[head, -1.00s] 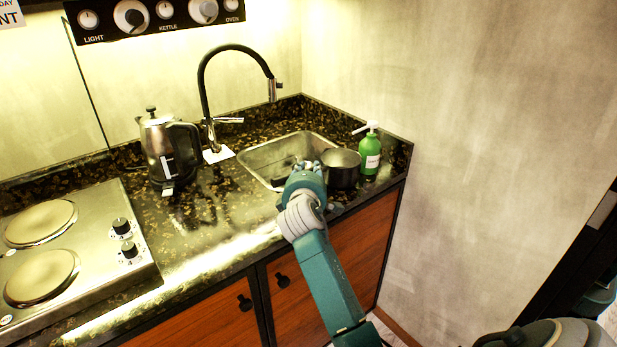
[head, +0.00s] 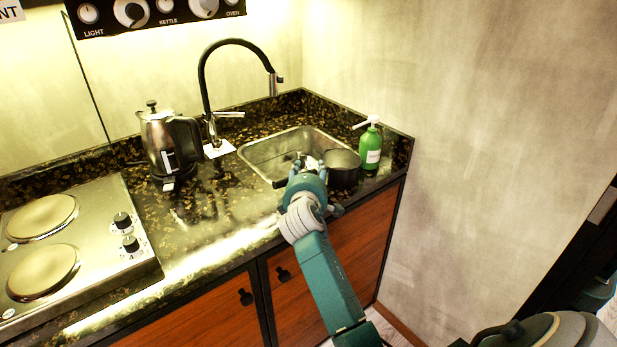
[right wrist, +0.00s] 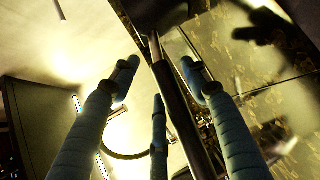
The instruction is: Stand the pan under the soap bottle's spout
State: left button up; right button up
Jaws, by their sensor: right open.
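The dark metal pan (head: 342,172) stands upright on the counter between the sink and the soap bottle. Its handle (right wrist: 176,105) runs between the spread fingers of my right gripper in the right wrist view. The green soap bottle (head: 370,150) with a white pump stands just right of the pan. Its spout (head: 361,125) points left, toward the space above the pan's right side; exact alignment is hard to judge. My right gripper (head: 309,166) is open at the pan's left, with its fingers around the handle. My left gripper is not in view.
The sink (head: 262,152) with a black tap (head: 204,85) lies behind and left of the gripper. A steel kettle (head: 160,145) and a two-plate hob (head: 85,245) are further left. The wall (head: 480,130) closes off the right side.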

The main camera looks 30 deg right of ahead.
jog(key=v, duration=1.2)
jog(key=shift+b, duration=0.4)
